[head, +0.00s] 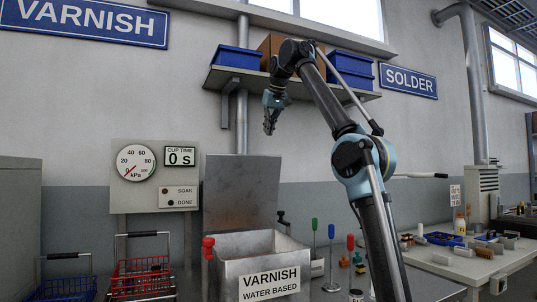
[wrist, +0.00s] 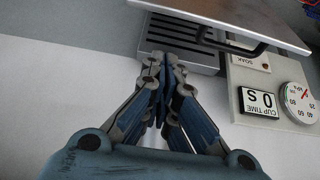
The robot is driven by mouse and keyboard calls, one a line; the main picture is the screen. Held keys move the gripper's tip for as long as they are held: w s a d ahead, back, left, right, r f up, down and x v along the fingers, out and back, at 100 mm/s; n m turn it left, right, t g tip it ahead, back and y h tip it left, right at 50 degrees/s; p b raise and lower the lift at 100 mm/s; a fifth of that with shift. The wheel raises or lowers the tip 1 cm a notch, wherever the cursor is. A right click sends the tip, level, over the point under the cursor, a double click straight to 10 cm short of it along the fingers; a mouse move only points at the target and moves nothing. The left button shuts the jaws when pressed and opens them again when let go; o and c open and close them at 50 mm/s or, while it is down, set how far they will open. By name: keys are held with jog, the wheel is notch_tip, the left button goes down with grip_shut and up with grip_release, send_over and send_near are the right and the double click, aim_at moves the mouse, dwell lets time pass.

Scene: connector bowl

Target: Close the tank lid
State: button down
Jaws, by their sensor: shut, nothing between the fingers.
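The grey metal varnish tank (head: 265,250) stands open in the head view, with a "VARNISH WATER BASED" label on its front. Its flat lid (head: 241,195) stands upright at the back of the tank. In the wrist view a metal plate that looks like the lid (wrist: 265,15) crosses the top right, with a dark bar handle (wrist: 235,46) at its near edge. My gripper (head: 269,128) is above the lid and a little to its right, pointing down, apart from it. The wrist view shows its fingers (wrist: 163,72) together and empty.
A gauge panel (head: 154,176) is on the wall left of the lid. A shelf with blue bins (head: 236,58) is above. A red wire basket (head: 142,280) stands left of the tank. Coloured-handled tools (head: 331,232) and a cluttered bench (head: 470,262) are to the right.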

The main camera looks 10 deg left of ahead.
jog(key=shift+w+a+f, duration=0.3)
jog(key=shift+a+f, duration=0.05)
jog(key=shift+f, duration=1.1)
jog(key=shift+w+a+f, duration=0.3)
jog(key=shift+f, duration=1.15)
jog(key=shift+w+a+f, duration=0.3)
jog(key=shift+a+f, duration=0.05)
jog(key=shift+f, duration=1.1)
jog(key=shift+s, duration=0.15)
